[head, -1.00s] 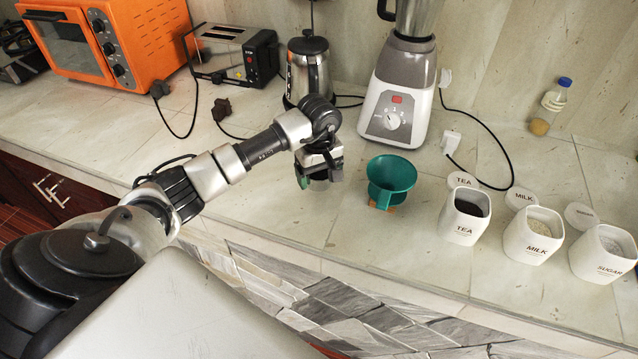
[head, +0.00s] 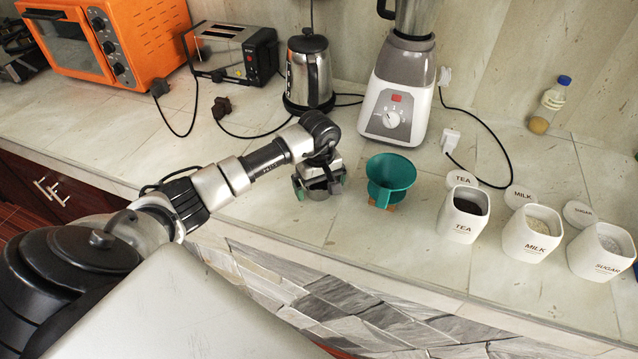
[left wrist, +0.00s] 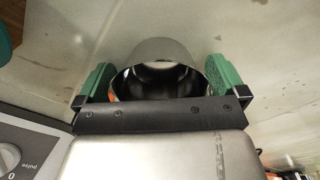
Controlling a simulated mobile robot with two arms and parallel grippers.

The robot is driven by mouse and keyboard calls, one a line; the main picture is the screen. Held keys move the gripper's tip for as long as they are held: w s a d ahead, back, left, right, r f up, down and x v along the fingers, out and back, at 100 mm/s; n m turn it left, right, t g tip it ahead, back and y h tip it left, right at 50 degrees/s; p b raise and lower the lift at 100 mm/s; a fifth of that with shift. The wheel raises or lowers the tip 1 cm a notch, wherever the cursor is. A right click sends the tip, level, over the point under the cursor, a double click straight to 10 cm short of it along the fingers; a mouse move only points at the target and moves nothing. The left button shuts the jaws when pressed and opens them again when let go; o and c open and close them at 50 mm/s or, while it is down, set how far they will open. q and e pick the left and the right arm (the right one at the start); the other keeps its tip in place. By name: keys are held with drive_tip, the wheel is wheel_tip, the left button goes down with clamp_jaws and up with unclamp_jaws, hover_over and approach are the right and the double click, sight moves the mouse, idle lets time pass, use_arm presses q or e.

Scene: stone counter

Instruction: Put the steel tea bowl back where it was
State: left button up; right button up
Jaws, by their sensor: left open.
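The steel tea bowl (left wrist: 155,80) shows in the left wrist view, shiny and dark inside, between my left gripper's green finger pads. My left gripper (left wrist: 160,78) is open, with one finger on each side of the bowl; I cannot tell whether either touches it. In the head view the left gripper (head: 321,186) is low over the counter, left of the teal funnel-shaped cup. The bowl (head: 320,190) shows there only in part between the fingers, mostly hidden by the wrist, and appears to be at counter level. My right gripper is not in view.
The teal cup (head: 390,178) stands close to the right of the gripper. The blender (head: 398,100) and steel kettle (head: 309,72) stand behind. White tea (head: 462,216), milk (head: 530,236) and sugar (head: 600,254) canisters stand to the right. The counter left of the gripper is clear.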

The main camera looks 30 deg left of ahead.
use_arm(q)
drive_tip(key=shift+r, duration=0.35)
wheel_tip(320, 180, up, 12)
drive_tip(key=b, duration=0.2)
drive_tip(key=shift+f, duration=0.2)
